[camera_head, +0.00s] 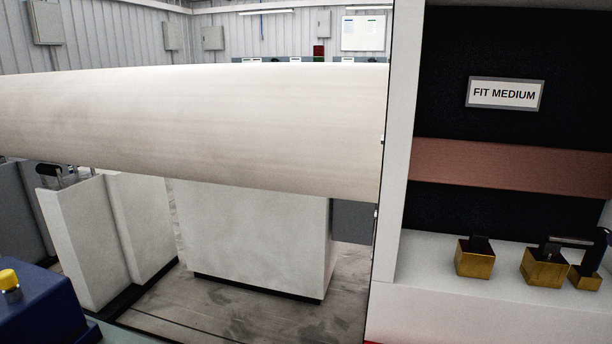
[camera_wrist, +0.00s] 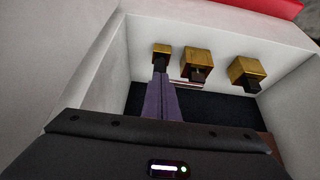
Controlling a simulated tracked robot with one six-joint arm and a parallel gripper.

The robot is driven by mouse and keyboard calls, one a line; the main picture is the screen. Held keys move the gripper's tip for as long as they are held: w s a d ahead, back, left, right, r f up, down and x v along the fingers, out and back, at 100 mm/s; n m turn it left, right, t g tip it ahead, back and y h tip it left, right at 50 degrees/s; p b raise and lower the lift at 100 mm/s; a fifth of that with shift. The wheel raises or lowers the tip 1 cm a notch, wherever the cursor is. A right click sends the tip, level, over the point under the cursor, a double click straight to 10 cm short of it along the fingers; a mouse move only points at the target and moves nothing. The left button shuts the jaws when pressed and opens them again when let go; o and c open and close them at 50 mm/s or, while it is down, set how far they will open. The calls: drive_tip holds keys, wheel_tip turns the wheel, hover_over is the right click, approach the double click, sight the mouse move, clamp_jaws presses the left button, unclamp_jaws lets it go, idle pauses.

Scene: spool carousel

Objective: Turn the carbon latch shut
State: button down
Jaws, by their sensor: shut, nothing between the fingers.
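Three brass blocks with dark parts on them sit in a row on a white ledge. In the head view they are the left block (camera_head: 474,258), the middle block (camera_head: 543,268) and the right block (camera_head: 584,279). None carries a readable carbon label, so I cannot tell which is the carbon latch. My gripper (camera_wrist: 161,74) is shut and empty in the wrist view, its purple fingers pointing at the leftmost brass block (camera_wrist: 162,49) there. Contact is unclear.
A "FIT MEDIUM" sign (camera_head: 504,94) and a copper-coloured band (camera_head: 510,168) are on the dark panel above the ledge. White side walls enclose the ledge closely. A blue box with a yellow knob (camera_head: 9,280) stands at lower left.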

wheel_tip(320, 180, up, 6)
drive_tip(key=shift+f, duration=0.1)
idle(0.5)
drive_tip(key=shift+a, duration=0.1)
drive_tip(key=w+a+f, duration=0.1)
drive_tip(key=a+f, duration=0.3)
drive_tip(key=a, duration=0.3)
drive_tip(key=a+f+n, duration=0.1)
drive_tip(key=a+f, duration=0.2)
drive_tip(key=a, duration=0.4)
drive_tip(key=w+a+f, duration=0.1)
drive_tip(key=a+f, duration=0.3)
drive_tip(key=a, duration=0.2)
drive_tip(key=s+a+f+n+y, duration=0.1)
drive_tip(key=s+a+f, duration=0.4)
drive_tip(key=a+f, duration=0.3)
drive_tip(key=s+a+f+n, duration=0.1)
drive_tip(key=s+a+f, duration=0.4)
drive_tip(key=a+f, duration=0.3)
drive_tip(key=shift+a+f+n+y, duration=0.2)
drive_tip(key=shift+f+n+y, duration=0.15)
drive_tip(key=shift+f, duration=0.4)
drive_tip(key=shift+s, duration=0.1)
